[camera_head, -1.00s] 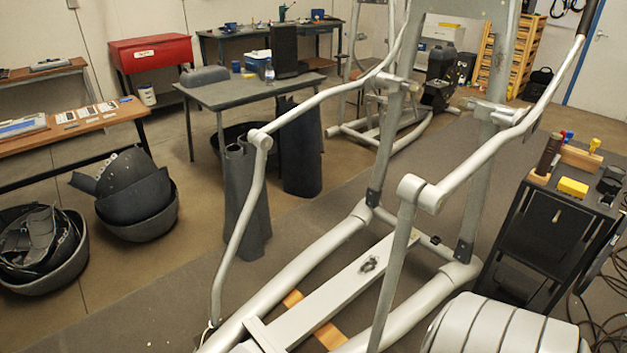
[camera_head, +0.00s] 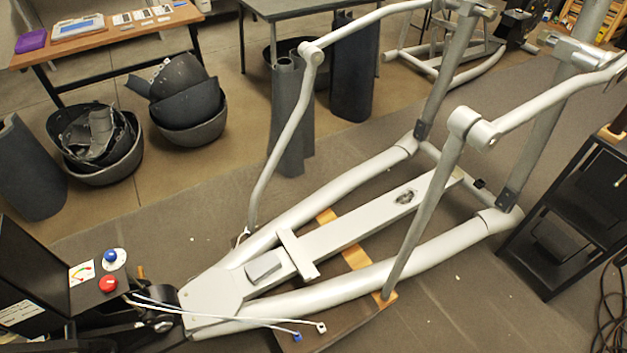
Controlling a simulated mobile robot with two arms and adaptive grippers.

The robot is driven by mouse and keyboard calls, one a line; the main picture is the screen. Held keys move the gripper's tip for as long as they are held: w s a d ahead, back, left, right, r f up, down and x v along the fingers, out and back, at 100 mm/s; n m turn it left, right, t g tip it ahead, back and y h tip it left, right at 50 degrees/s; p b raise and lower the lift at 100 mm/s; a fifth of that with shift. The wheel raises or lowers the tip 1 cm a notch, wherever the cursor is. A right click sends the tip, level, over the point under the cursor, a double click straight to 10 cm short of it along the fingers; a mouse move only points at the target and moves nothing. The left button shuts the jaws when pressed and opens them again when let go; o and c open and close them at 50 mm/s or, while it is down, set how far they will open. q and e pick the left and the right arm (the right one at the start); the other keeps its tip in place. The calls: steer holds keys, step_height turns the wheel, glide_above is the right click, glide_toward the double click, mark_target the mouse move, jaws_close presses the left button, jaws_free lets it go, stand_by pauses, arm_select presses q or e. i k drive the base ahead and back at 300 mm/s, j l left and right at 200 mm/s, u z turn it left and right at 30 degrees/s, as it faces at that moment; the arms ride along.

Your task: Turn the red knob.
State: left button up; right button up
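The red knob (camera_head: 108,284) is a small round knob on a black box-like unit (camera_head: 30,275) at the lower left of the head view. A blue knob (camera_head: 110,256) on a white plate sits just above it. A white label with a coloured dial (camera_head: 81,272) is to its left. Neither of my grippers shows in the head view.
A grey elliptical frame (camera_head: 340,243) fills the middle, with white cables (camera_head: 230,317) at its near end. Bins with grey shells (camera_head: 95,145) stand at the left. A black shelf cart (camera_head: 575,220) is at the right. Grey floor lies open between.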

mark_target(108, 283)
steer(key=u, duration=1.65)
